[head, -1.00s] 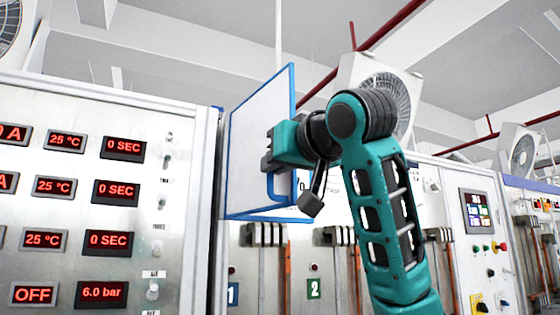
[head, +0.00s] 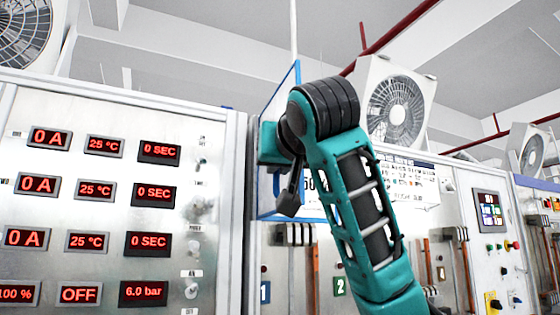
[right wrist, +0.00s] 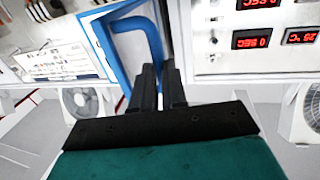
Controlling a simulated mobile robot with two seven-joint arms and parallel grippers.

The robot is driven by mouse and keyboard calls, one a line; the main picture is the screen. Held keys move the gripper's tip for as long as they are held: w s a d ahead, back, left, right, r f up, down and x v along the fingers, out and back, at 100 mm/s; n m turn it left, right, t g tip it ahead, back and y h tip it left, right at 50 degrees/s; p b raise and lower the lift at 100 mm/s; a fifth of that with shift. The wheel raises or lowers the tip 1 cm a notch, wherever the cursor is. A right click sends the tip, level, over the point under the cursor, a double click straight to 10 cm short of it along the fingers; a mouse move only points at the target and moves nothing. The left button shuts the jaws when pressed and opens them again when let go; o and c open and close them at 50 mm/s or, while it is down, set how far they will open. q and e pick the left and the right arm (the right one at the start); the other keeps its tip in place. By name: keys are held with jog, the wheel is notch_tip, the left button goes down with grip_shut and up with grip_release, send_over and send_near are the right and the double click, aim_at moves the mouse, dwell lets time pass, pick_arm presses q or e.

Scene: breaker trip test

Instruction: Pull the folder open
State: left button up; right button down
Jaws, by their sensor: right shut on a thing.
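The folder (head: 284,88) is a flat panel with a blue frame. In the head view it stands upright, turned nearly edge-on, and my right arm hides part of it. In the right wrist view its blue frame (right wrist: 103,38) and blue bar handle (right wrist: 143,32) show. My right gripper (right wrist: 159,72) is shut on the handle, with a finger on each side of the bar. In the head view only the teal gripper body shows, at the folder's lower part, and the fingertips are hidden. My left gripper is in neither view.
A metal panel with red displays (head: 160,153) stands close on the left of the folder. A white printed sheet (head: 408,180) shows on the right, behind my arm. Numbered bays (head: 340,286) lie below. A fan (head: 397,108) stands on top of the cabinets.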

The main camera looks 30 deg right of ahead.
jog(key=shift+d+r, duration=0.15)
jog(key=shift+r, duration=0.05)
jog(key=c, duration=1.5)
grip_release()
jog(key=shift+w, duration=0.1)
jog(key=shift+o, duration=0.7)
jog(key=shift+w+f, duration=0.15)
jog(key=shift+o, duration=1)
jog(key=shift+s, duration=0.2)
